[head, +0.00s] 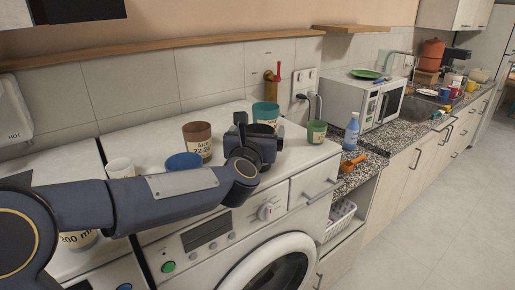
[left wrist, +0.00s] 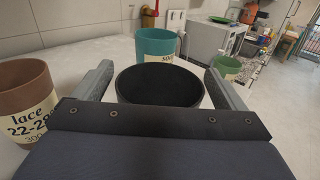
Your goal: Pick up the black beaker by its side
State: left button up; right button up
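The black beaker (left wrist: 160,86) stands upright on the white washing-machine top, its dark open mouth facing me in the left wrist view. In the head view the black beaker (head: 262,130) is mostly hidden behind my gripper. My left gripper (head: 250,148) is low over the machine top. In the left wrist view my left gripper (left wrist: 160,92) is open, with one finger on each side of the beaker. The gaps between fingers and beaker look small, and I cannot tell whether they touch. My right gripper is in neither view.
Near the black beaker stand a brown beaker (head: 197,137), a teal beaker (head: 265,111), a green beaker (head: 316,131) and a blue beaker (head: 184,162). A white cup (head: 120,167) is further left. A tiled wall (head: 215,72) rises behind. A blue bottle (head: 351,132) stands to the right.

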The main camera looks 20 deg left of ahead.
pick_arm(q)
jog(key=c, duration=0.8)
jog(key=shift+r, duration=0.15)
jog(key=shift+c, duration=0.2)
